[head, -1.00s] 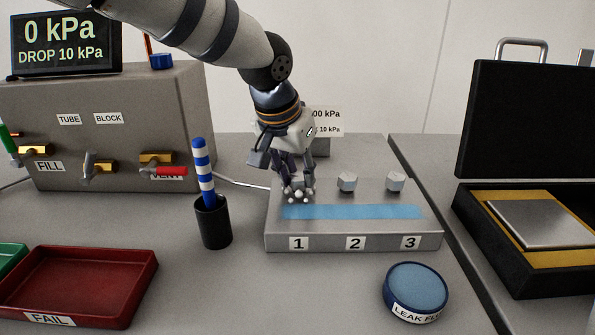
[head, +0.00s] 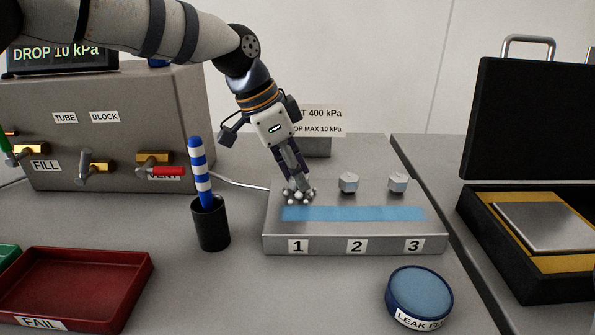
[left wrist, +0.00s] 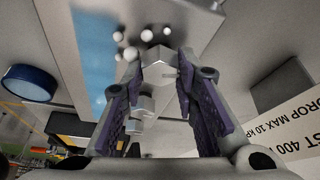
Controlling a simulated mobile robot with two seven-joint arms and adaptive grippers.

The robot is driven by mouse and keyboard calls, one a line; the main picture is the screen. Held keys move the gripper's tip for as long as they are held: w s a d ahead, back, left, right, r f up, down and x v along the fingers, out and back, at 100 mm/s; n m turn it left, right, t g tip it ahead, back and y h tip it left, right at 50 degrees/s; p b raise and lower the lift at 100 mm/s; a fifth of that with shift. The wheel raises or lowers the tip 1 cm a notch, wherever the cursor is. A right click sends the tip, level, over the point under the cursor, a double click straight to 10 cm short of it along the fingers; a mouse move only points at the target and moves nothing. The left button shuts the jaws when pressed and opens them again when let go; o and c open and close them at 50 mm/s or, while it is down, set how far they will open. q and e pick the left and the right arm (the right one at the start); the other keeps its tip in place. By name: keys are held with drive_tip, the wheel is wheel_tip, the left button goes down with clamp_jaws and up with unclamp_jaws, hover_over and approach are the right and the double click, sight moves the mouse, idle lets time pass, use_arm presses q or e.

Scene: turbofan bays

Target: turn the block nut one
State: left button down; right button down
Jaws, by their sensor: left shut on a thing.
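The metal block (head: 355,245) sits on the bench with the numbers 1, 2 and 3 on its front and a blue strip (head: 352,214) on top. My left gripper (head: 298,190) reaches down behind the 1 and is shut on block nut one. In the left wrist view the faceted grey nut one (left wrist: 160,59) shows between the fingers, with several white bubbles (left wrist: 131,53) beside it. In the head view the fingers and bubbles mostly hide it. Nut two (head: 348,182) and nut three (head: 398,182) stand free to the right. My right gripper is not in view.
A black cup (head: 210,226) with a blue-and-white striped stick (head: 200,170) stands left of the block. A blue leak fluid tub (head: 420,291) is in front right. A red FAIL tray (head: 75,285), a valve panel (head: 120,130) and a black case (head: 530,270) flank the bench.

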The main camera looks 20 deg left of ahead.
use_arm(q)
drive_tip(key=shift+f+m+g+b, duration=0.1)
drive_tip(key=shift+m+g+b, duration=0.4)
drive_tip(key=shift+m, duration=1.1)
drive_tip(key=c, duration=1.2)
unclamp_jaws()
drive_tip(key=shift+c, duration=0.2)
drive_tip(key=shift+a, duration=0.1)
drive_tip(key=v, duration=1.2)
drive_tip(key=shift+w+a, duration=0.15)
